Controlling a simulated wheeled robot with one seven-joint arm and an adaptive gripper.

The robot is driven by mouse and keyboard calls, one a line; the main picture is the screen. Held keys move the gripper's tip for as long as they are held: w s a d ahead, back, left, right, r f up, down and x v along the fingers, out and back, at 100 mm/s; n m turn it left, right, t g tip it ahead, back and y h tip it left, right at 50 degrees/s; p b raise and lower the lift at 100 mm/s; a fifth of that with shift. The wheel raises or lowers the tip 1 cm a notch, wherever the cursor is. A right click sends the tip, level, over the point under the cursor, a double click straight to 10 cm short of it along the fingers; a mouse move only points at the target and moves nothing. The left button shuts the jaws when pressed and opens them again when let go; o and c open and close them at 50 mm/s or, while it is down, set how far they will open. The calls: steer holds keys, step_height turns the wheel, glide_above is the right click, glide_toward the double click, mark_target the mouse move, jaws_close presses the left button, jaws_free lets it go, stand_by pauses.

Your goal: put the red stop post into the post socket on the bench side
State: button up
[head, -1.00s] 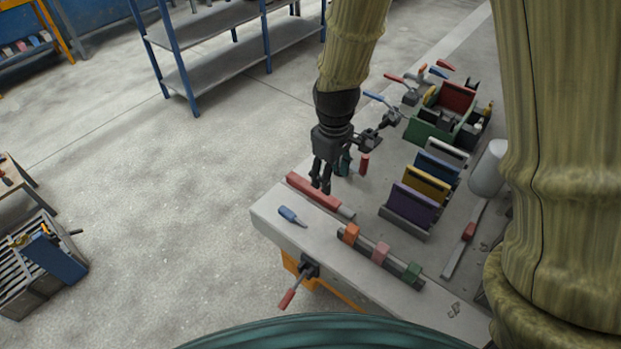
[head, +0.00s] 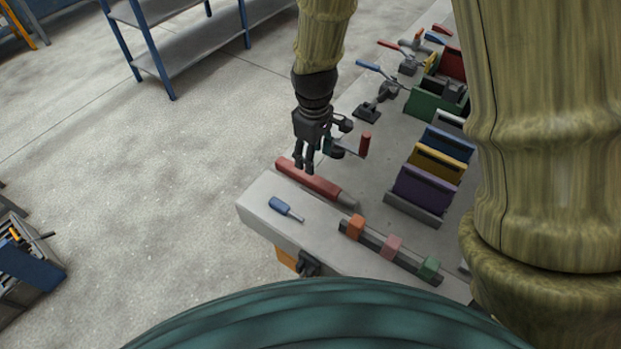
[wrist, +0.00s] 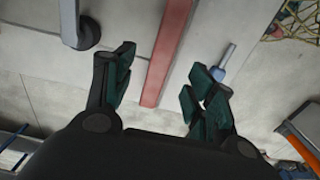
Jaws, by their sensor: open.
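The red stop post (head: 308,180), a long red bar with a grey end, lies on the bench along its left edge. My gripper (head: 304,168) is open and empty, over the red end of the post. In the wrist view the red post (wrist: 168,55) runs up between the two spread fingers (wrist: 155,88), with clear gaps on both sides. Contact with it is not visible. A dark fitting (head: 308,264) sits on the near side face of the bench, partly hidden by my own body. I cannot tell whether it is the post socket.
A blue screwdriver (head: 284,208) lies near the post, close to the right finger in the wrist view. A crank with a red handle (head: 364,144) stands just behind. A rail with orange, pink and green blocks (head: 392,246) and coloured panels (head: 425,190) fill the bench's right.

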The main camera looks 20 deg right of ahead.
mark_target(311, 177)
step_height(311, 177, down, 2)
steer(key=shift+w+f, duration=0.1)
steer(key=shift+f, duration=0.75)
steer(key=shift+a+f+p, duration=0.15)
steer(key=shift+f+p, duration=0.35)
steer(key=shift+f, duration=0.25)
steer(key=shift+a+f+p, duration=0.15)
steer(key=shift+f+p, duration=0.3)
steer(key=shift+f, duration=1.35)
steer(key=shift+c, duration=0.2)
jaws_close()
